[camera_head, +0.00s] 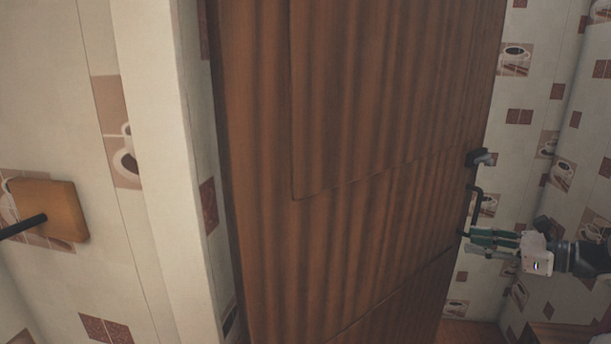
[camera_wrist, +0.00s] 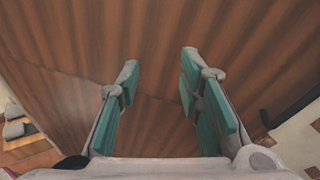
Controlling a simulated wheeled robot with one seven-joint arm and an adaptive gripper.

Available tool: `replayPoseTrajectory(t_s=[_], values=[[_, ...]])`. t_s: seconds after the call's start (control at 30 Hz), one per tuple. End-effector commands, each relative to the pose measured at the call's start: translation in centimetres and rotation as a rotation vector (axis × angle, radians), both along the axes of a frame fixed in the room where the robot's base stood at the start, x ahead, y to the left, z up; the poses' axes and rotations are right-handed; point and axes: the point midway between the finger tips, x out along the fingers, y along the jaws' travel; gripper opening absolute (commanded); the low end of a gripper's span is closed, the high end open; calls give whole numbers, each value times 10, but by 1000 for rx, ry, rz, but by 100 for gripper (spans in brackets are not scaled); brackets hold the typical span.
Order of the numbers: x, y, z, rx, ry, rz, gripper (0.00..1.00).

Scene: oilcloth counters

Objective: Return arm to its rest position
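My gripper (camera_head: 470,242) is at the right of the head view, with teal pads on its fingers. It is beside the lower end of a dark bar handle (camera_head: 477,205) at the edge of a brown wooden door (camera_head: 390,210). Whether the fingertips touch the handle or door cannot be told. In the wrist view, the two fingers of my gripper (camera_wrist: 158,64) are spread wide apart. Nothing is between them, and brown wood (camera_wrist: 155,30) fills the view beyond. My arm runs off the right edge of the head view.
A pale vertical post or wall edge (camera_head: 165,150) stands left of the wood. An orange-brown block (camera_head: 62,210) with a dark rod is at the far left. Walls (camera_head: 545,85) patterned with coffee cups show on both sides. A small grey fitting (camera_head: 482,157) sits above the handle.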

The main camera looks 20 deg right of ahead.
Motion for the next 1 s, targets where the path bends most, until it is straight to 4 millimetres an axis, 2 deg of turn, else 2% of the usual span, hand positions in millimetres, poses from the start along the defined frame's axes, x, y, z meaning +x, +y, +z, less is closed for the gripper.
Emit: replayPoseTrajectory(t_s=[0.1, 0.23, 0.37, 0.4, 0.5, 0.7, 0.83, 1.0], values=[[22, 57, 19, -121, 52, 160, 33], [34, 134, 38, -301, 109, 379, 33], [29, 206, 52, -498, 145, 596, 33], [25, 226, 56, -560, 150, 663, 33], [9, 271, 64, -719, 154, 821, 33], [-35, 340, 77, -1053, 115, 1118, 33], [-68, 369, 82, -1276, 59, 1293, 33], [-110, 391, 88, -1580, -55, 1491, 33]])
